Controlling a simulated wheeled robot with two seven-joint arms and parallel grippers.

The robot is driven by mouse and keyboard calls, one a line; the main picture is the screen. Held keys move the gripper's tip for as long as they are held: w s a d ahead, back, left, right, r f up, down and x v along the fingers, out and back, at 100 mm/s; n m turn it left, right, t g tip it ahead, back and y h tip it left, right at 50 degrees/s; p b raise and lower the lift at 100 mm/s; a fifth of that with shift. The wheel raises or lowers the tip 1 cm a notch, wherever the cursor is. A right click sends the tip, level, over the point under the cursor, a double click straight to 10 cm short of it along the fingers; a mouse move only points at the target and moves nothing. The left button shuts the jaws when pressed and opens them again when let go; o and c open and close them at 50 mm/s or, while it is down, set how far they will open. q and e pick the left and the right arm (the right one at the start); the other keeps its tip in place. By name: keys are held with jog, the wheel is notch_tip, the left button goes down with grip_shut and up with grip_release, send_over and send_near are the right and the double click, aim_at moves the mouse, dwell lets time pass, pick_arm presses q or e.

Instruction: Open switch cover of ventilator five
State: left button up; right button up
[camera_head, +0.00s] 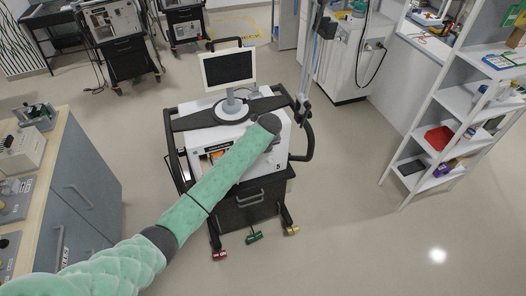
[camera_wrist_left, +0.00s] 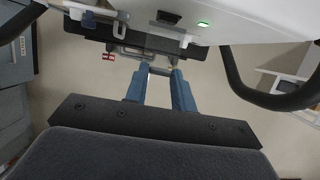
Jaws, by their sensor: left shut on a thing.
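The ventilator (camera_head: 240,135) with a tilted monitor (camera_head: 228,68) stands upright in the middle of the head view, with a small number mark on its lower right front. My left arm reaches to its front, and the wrist hides the gripper and the switch area there. In the left wrist view my left gripper (camera_wrist_left: 160,74) has its blue fingers closed around a small grey part at the machine's underside edge, seemingly the switch cover (camera_wrist_left: 159,70). Its outline is small, and I cannot tell how far it is raised. My right gripper is not in view.
The ventilator's black side rails (camera_head: 308,140) flank the arm, and its casters have coloured pedals. A wooden-topped counter (camera_head: 62,125) is at left and a white shelf rack (camera_head: 440,110) at right. Other ventilators (camera_head: 118,35) stand behind. Floor on the right is clear.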

pick_arm(q)
jog(key=shift+w+a+r+g, duration=0.1)
jog(key=shift+w+r+g, duration=0.1)
jog(key=shift+g, duration=0.2)
dwell(0.3)
jog(key=o, duration=1)
jog(key=a+b+v, duration=0.1)
jog(key=b+v, duration=0.2)
jog(key=v, duration=0.4)
jog(key=shift+d+r+b, duration=0.4)
jog(key=shift+r, duration=0.05)
